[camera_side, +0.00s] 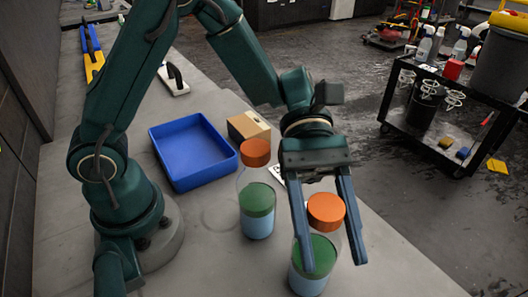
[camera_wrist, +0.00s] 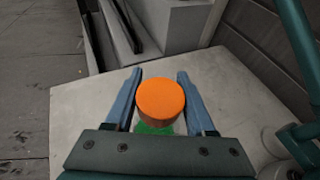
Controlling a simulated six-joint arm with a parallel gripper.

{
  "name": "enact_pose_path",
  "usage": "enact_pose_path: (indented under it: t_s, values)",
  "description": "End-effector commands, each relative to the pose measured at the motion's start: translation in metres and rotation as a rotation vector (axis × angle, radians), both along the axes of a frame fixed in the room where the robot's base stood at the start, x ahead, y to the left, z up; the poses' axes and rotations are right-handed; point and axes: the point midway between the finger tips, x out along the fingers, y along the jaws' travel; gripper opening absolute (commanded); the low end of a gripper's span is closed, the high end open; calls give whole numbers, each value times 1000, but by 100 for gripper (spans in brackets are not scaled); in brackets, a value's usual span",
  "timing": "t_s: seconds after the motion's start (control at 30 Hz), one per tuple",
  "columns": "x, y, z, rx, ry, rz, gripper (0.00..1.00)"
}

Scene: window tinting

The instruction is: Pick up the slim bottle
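A clear slim bottle with an orange cap, a green layer and a pale blue lower part (camera_side: 322,252) stands upright at the front of the grey worktop in the side view. My gripper (camera_side: 332,266) is over it, pointing down, with its two blue fingers spread on either side of the bottle. In the wrist view, the orange cap (camera_wrist: 160,98) lies between the fingers of my gripper (camera_wrist: 158,74), with a little green showing below it. The gripper looks open. Whether a finger touches the bottle I cannot tell. The left finger hides part of the bottle in the side view.
A similar orange-capped bottle (camera_side: 257,200) stands just behind and left. A blue tray (camera_side: 192,150) and a cardboard box (camera_side: 247,127) are farther back. The worktop edge runs close on the right. A black cart (camera_side: 440,120) stands beyond it.

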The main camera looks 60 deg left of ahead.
Motion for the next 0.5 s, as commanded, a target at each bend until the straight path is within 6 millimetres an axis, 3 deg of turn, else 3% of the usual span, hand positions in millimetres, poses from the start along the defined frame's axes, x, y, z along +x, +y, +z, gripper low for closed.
enact_pose_path:
  t_s: [0.03, 0.1, 0.13, 0.5]
  values:
    - [0, 0, 0, 0, 0, 0, 32]
    - [0, 0, 0, 0, 0, 0, 5]
    - [0, 0, 0, 0, 0, 0, 0]
    - [0, 0, 0, 0, 0, 0, 0]
